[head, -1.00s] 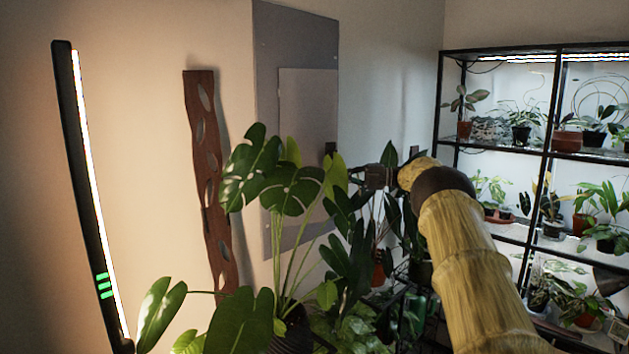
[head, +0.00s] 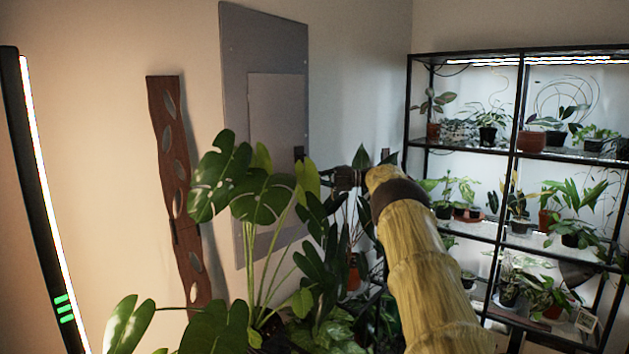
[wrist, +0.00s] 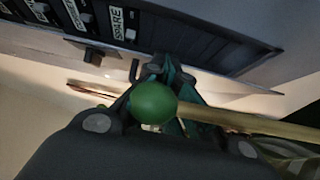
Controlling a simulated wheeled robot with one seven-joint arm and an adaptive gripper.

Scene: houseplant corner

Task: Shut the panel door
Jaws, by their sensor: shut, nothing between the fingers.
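The grey wall panel (head: 235,110) shows in the head view left of centre, with a lighter panel door (head: 275,110) in it. A dark latch (head: 299,153) sits near the door's right edge. From the head I cannot tell how far the door stands ajar. In the wrist view, labelled rows of dark breakers (wrist: 190,35) show across the top, uncovered there. My gripper (head: 345,180) is shut and empty, right of the latch and apart from it in the picture. In the wrist view its fingertips (wrist: 168,70) are just below the panel's lower edge, partly behind a green ball.
The green ball (wrist: 153,103) on a pale rod is close to the wrist camera. A monstera (head: 265,195) stands before the panel's lower part. A brown wooden plank (head: 175,190) and lit lamp (head: 35,190) are left. Black plant shelves (head: 515,100) stand right.

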